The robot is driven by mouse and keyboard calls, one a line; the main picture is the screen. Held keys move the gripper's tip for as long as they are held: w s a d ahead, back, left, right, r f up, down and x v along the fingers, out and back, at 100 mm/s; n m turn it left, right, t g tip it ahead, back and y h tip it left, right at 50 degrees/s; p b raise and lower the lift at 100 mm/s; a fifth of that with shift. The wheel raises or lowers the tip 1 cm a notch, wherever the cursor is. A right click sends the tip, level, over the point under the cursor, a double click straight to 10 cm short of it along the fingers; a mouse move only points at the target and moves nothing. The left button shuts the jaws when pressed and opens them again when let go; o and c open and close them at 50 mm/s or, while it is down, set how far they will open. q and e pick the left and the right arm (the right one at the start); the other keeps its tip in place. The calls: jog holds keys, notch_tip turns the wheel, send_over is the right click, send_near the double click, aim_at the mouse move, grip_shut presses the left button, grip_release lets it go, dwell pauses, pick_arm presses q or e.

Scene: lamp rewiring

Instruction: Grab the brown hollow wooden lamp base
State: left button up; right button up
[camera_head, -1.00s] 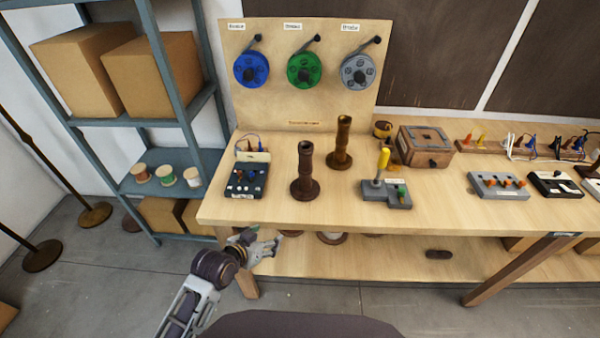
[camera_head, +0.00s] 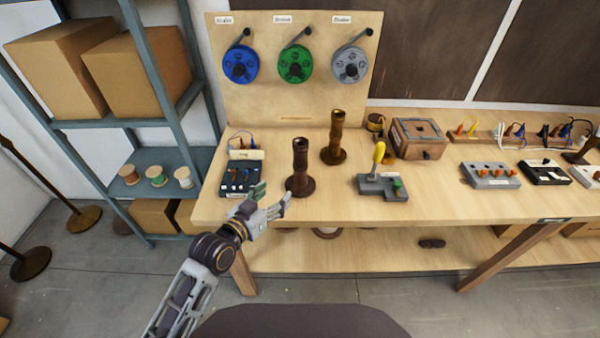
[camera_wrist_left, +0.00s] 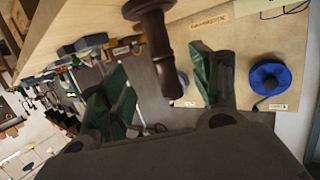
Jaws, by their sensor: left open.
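Two brown hollow wooden lamp bases stand upright on the workbench (camera_head: 430,205). The nearer, darker lamp base (camera_head: 300,170) is left of the lighter brown lamp base (camera_head: 337,138). My left gripper (camera_head: 272,200) is open and empty at the bench's front edge, just left of and nearer than the darker base. In the left wrist view, a dark turned base (camera_wrist_left: 158,50) shows ahead, between and beyond the open fingers (camera_wrist_left: 160,95), apart from them. The lighter base is not clearly seen there. My right gripper is not in view.
A switch box (camera_head: 240,178) sits just behind my left gripper. A grey block with a yellow-handled tool (camera_head: 378,170) stands right of the bases. A wooden box (camera_head: 418,138) is behind it. Blue (camera_head: 240,64), green (camera_head: 295,64) and grey (camera_head: 350,64) spools hang on the back panel.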

aim_at(297, 157)
pick_arm(q)
jog(key=r, duration=0.1)
jog(key=w+r+t+h, duration=0.1)
jog(key=r, duration=0.1)
jog(key=d+r+t, duration=0.1)
jog(key=shift+w+d+r+h, duration=0.1)
jog(key=shift+w+r+h, duration=0.05)
jog(key=shift+w+h, duration=0.2)
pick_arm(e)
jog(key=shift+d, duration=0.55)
pick_arm(q)
jog(key=shift+w, duration=0.1)
jog(key=shift+p+x, duration=0.45)
jog(key=shift+x, duration=3.6)
jog(key=shift+w+d, duration=0.1)
jog(key=shift+w, duration=0.05)
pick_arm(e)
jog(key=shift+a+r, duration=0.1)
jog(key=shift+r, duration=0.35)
pick_arm(q)
jog(key=shift+w, duration=0.15)
